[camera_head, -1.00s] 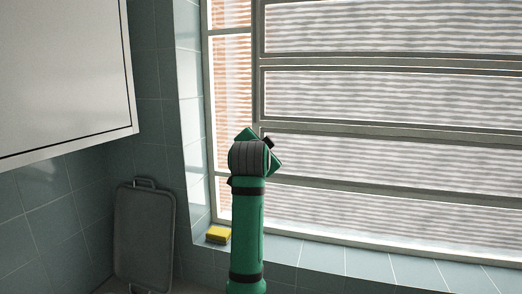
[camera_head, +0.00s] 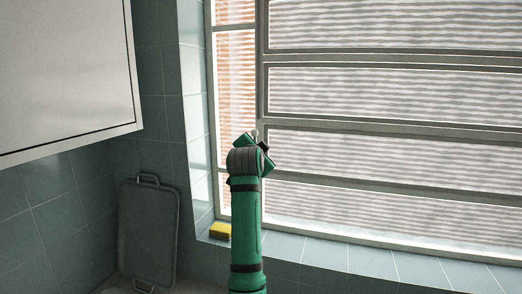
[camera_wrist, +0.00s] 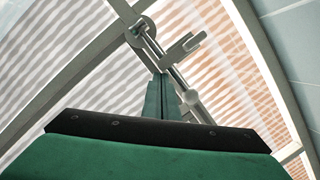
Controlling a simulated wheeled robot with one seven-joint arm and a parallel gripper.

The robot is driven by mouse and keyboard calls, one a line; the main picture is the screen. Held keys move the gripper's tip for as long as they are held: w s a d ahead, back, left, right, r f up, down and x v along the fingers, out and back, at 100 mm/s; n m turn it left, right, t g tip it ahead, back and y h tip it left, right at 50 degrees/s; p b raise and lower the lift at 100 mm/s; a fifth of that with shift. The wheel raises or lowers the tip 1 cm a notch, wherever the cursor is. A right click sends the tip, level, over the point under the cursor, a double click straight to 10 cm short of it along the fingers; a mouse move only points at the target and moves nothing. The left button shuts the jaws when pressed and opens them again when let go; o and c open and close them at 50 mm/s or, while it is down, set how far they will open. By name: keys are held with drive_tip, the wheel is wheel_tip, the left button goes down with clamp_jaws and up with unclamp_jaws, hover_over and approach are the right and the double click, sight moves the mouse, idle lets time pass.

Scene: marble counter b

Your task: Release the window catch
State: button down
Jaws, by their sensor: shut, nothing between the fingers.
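The window catch (camera_wrist: 178,76) shows in the wrist view as a grey metal rod with a round pivot at its upper end, a forked bracket beside it and a ball-shaped knob (camera_wrist: 193,97) lower down. It is mounted at the window frame. My gripper (camera_wrist: 160,88) is shut and empty, its green fingers pointing at the rod just left of the knob. I cannot tell whether the fingers touch the rod. In the head view a small pale knob-like part (camera_head: 254,134) shows above my wrist; my arm hides the fingers and most of the catch there.
The window (camera_head: 380,90) has wide horizontal bars and a narrow left pane. A yellow sponge (camera_head: 220,230) lies on the tiled sill. A grey tray (camera_head: 148,232) leans in the corner. A white cabinet (camera_head: 65,75) hangs at upper left.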

drive_tip(key=shift+f+m, duration=0.35)
drive_tip(key=shift+m, duration=0.05)
wheel_tip(320, 180, down, 6)
drive_tip(key=a+m+t+y, duration=0.1)
drive_tip(key=m+t, duration=0.1)
drive_tip(key=m, duration=0.6)
drive_tip(key=shift+w+a+m+t, duration=0.2)
drive_tip(key=shift+m+t, duration=0.1)
drive_tip(key=shift+m, duration=0.1)
drive_tip(key=shift+f, duration=0.15)
drive_tip(key=shift+d, duration=0.1)
idle(0.5)
drive_tip(key=s+d, duration=0.3)
drive_tip(key=s, duration=0.8)
drive_tip(key=shift+f, duration=0.4)
